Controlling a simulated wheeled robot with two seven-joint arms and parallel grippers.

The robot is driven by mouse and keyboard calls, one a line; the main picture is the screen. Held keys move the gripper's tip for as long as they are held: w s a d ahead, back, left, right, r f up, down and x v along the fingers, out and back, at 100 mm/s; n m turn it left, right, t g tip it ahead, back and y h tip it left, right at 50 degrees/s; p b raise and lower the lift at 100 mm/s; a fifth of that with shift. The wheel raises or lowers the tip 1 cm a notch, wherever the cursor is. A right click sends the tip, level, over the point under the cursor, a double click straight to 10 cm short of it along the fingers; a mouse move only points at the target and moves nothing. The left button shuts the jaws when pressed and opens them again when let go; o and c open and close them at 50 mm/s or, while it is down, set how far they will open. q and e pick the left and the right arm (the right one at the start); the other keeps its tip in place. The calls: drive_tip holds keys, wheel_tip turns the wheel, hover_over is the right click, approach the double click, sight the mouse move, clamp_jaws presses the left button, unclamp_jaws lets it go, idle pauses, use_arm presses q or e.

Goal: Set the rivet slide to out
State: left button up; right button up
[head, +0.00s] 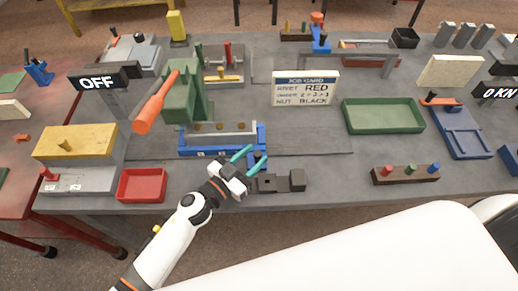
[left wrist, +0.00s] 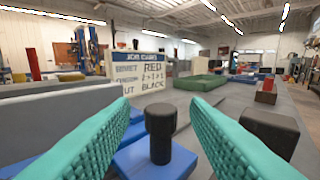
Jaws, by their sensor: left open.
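A blue slide plate (left wrist: 150,160) with an upright black knob (left wrist: 160,133) is what I take to be the rivet slide. In the head view the knob (head: 258,155) is at the front right end of the blue fixture (head: 205,150). My left gripper (head: 250,157) has teal fingers and is open at the knob. In the left wrist view its fingers (left wrist: 165,110) stand on either side of the knob, with visible gaps. I cannot tell the slide's setting; no label for it is readable. My right gripper is not in view.
A dark block piece (head: 280,182) lies just right of the gripper. A job card (head: 305,88) stands behind, near a green tray (head: 383,115). A red tray (head: 141,185) and a yellow-topped box (head: 77,142) are at left. A peg rack (head: 405,175) is at right.

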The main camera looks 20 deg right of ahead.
use_arm(q)
drive_tip(key=shift+x, duration=1.15)
drive_tip(key=shift+c, duration=0.5)
drive_tip(key=shift+d, duration=0.1)
clamp_jaws()
